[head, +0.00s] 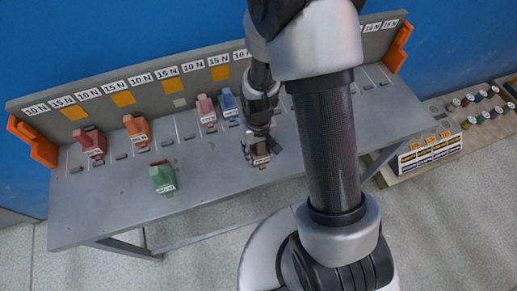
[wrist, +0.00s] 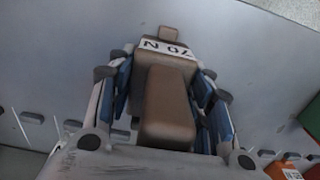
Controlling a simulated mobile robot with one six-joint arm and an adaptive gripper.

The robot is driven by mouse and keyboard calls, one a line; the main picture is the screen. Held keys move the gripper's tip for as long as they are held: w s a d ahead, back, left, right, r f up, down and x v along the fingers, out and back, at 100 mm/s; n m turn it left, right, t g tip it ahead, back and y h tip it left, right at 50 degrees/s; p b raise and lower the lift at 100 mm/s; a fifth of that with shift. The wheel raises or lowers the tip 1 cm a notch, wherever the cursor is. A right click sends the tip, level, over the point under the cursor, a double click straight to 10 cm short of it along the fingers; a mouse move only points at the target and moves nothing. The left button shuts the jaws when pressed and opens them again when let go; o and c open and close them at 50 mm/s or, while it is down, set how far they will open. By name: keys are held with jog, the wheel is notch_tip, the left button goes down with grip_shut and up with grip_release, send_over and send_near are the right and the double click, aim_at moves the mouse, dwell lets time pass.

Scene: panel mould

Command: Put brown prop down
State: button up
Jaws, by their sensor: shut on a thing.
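The brown prop (head: 261,161) is held in my gripper (head: 259,150) over the front half of the grey bench (head: 215,177). In the wrist view, my gripper (wrist: 163,95) has its blue-padded fingers closed on both sides of the brown prop (wrist: 166,105). The prop's white label reads "70 N" and faces the wrist camera. The prop is close to the bench top; I cannot tell whether it touches. In the head view, my gripper hides much of the prop.
Red (head: 91,142), orange (head: 136,129), pink (head: 205,109) and blue (head: 228,103) props stand in the rear row. A green prop (head: 163,177) stands further forward. A labelled back panel (head: 140,88) borders the bench, with orange brackets at its ends. Bare bench lies left of my gripper.

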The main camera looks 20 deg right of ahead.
jog(key=shift+f, duration=0.1)
jog(key=o, duration=1.3)
